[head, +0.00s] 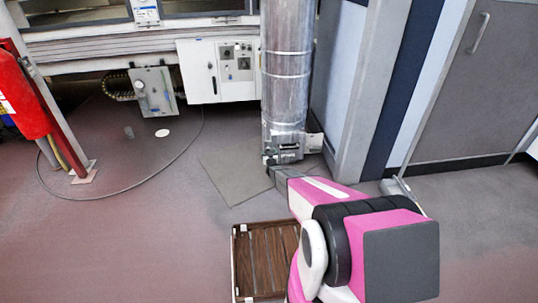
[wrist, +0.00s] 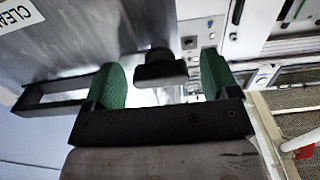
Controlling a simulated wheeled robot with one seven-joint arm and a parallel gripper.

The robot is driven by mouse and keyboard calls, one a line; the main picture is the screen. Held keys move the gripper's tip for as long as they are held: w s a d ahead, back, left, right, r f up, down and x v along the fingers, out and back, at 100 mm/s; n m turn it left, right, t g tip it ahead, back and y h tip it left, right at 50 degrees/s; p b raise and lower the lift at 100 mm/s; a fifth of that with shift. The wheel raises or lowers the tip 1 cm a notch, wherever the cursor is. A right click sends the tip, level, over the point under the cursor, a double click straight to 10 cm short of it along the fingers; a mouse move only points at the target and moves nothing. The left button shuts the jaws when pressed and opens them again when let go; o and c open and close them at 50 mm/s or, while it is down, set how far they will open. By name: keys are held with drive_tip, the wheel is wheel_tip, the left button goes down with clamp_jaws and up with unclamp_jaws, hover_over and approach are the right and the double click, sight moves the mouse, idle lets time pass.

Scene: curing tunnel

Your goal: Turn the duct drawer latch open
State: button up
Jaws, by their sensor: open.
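The silver duct (head: 287,75) stands upright, with a small metal drawer unit (head: 287,150) at its base. In the wrist view, a dark latch knob (wrist: 158,70) sticks out from the duct's metal face (wrist: 95,35). My gripper (wrist: 160,80) is open, with one green-padded finger on each side of the knob. Gaps show between the knob and both pads, so the fingers appear not to touch it. A black handle-like frame (wrist: 45,103) is left of the fingers. In the head view, my gripper (head: 272,170) is at the duct's base, and my arm hides part of the area.
A brown slatted crate (head: 262,262) stands on the floor left of my arm. A white control box (head: 218,72) is left of the duct. Blue-grey panels (head: 345,65) stand close on its right. A red extinguisher (head: 20,95) is far left; the left floor is mostly clear.

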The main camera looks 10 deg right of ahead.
drive_tip(key=c, duration=0.9)
drive_tip(key=shift+m, duration=0.3)
drive_tip(key=m, duration=1.3)
drive_tip(key=shift+m, duration=2.1)
